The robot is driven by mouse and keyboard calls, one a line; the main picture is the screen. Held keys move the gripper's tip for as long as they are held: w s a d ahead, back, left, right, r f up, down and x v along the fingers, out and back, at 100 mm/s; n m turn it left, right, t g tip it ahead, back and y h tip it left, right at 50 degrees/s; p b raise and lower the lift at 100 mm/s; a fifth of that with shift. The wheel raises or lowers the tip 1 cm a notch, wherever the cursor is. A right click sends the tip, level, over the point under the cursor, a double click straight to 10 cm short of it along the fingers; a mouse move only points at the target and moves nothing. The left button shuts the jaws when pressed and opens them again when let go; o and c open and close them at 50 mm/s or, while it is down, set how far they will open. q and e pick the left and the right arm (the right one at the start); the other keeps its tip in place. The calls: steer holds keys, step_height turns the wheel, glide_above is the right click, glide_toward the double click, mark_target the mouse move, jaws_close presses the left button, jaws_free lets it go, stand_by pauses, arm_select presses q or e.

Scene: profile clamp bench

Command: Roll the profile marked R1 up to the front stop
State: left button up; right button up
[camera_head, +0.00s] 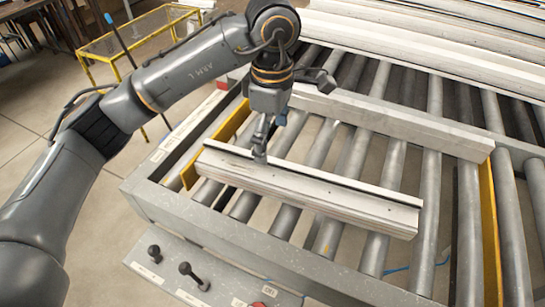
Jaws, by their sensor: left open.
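A long pale aluminium profile (340,196) lies across the rollers near the front of the conveyor bed. No R1 mark is readable on it. My left gripper (262,156) is open and points down at the left half of this profile, its fingertips at the profile's top. I cannot tell whether they touch it. A second long pale bar (400,122) lies across the rollers farther back, partly hidden by my left gripper and wrist. I cannot tell for certain which part is the front stop. My right gripper is not in view.
Yellow side guides stand at the left (188,177) and right (490,235) of the bed. A grey front rail (270,262) and a panel with black levers (190,272) lie in front. More profiles (420,45) are stacked at the back. Rollers show bare between profile and front rail.

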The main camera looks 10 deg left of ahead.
mark_target(285, 179)
arm_select(q)
step_height(285, 179, down, 10)
steer(key=p, duration=0.3)
steer(key=shift+f+p, duration=0.25)
steer(key=shift+p, duration=0.05)
steer(key=shift+f, duration=0.75)
steer(key=c, duration=1.8)
steer(key=shift+s+d+b, duration=0.3)
steer(key=shift+d+b, duration=0.1)
steer(key=shift+d, duration=0.45)
steer(key=shift+s+d+b, duration=0.25)
steer(key=shift+d+b, duration=0.1)
steer(key=shift+d, duration=0.5)
steer(key=shift+c, duration=0.2)
steer(key=shift+m+b, duration=0.5)
steer(key=shift+b, duration=0.15)
steer(key=shift+a, duration=0.15)
